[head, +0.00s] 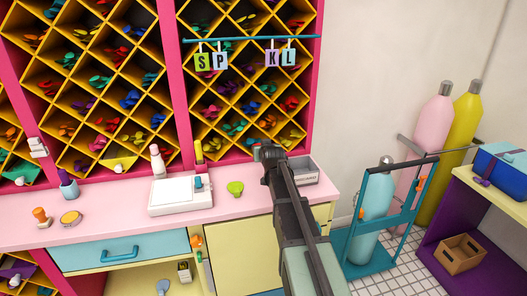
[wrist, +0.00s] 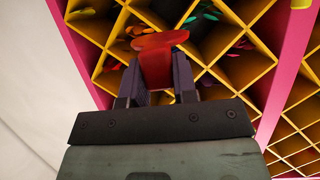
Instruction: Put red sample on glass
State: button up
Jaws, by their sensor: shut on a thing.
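My gripper (wrist: 160,68) is shut on the red sample (wrist: 158,48), a flared red piece held between the dark fingers in the wrist view. In the head view my gripper (head: 269,152) is raised above the pink counter (head: 110,212), in front of the honeycomb rack; my arm hides part of the counter there. The sample is hardly visible in that view. A white flat device (head: 180,196) with a pale top panel and a blue knob stands on the counter, left of my gripper. I cannot tell for sure whether that panel is the glass.
A green sample (head: 235,187) lies on the counter between the device and my arm. A grey tray (head: 303,170) sits at the counter's right end. A teal cart with a cylinder (head: 372,205) stands further right. Letter cards (head: 202,61) hang from a rail above.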

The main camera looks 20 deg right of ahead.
jog(key=shift+r+p, duration=0.4)
jog(key=shift+r, duration=0.85)
notch_tip(320, 180, up, 5)
jog(key=p, duration=0.5)
jog(key=shift+r, duration=0.1)
